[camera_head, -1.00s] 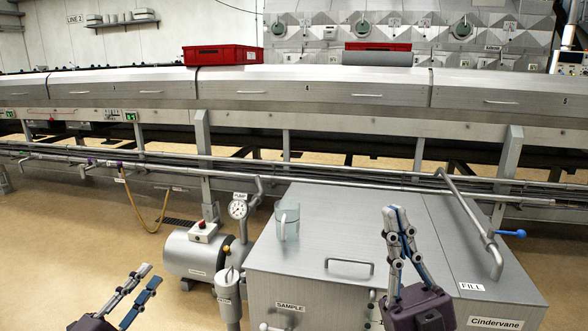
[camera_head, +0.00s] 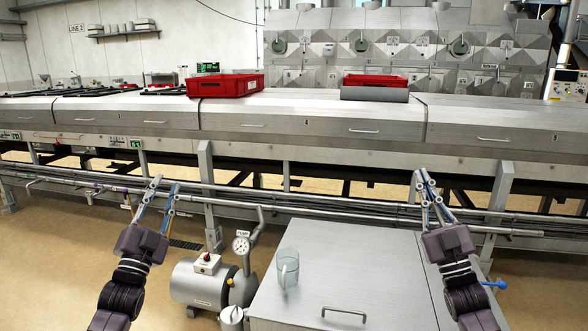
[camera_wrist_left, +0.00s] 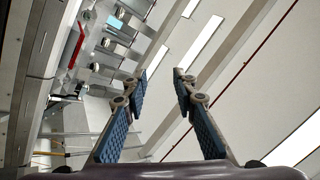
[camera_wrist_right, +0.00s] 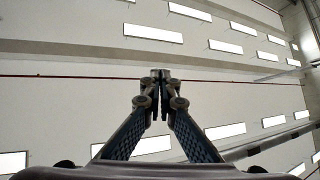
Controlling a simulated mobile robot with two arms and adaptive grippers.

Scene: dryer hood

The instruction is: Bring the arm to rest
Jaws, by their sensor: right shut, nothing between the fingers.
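My left gripper (camera_head: 166,186) is raised at the left in the head view, above the floor and in front of the pipes. In the left wrist view its fingers (camera_wrist_left: 158,80) stand apart with nothing between them. My right gripper (camera_head: 421,178) is raised at the right, above the far right part of the steel tank. In the right wrist view its fingertips (camera_wrist_right: 160,75) meet, with nothing held. Both grippers point upward; their wrist views show mostly ceiling.
A steel tank (camera_head: 330,270) with a clear jug (camera_head: 288,268) on its lid stands in front. A pump (camera_head: 200,282) with a gauge (camera_head: 241,245) is left of it. A long hood (camera_head: 320,115) with red crates (camera_head: 225,85) runs behind. Floor is free at the left.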

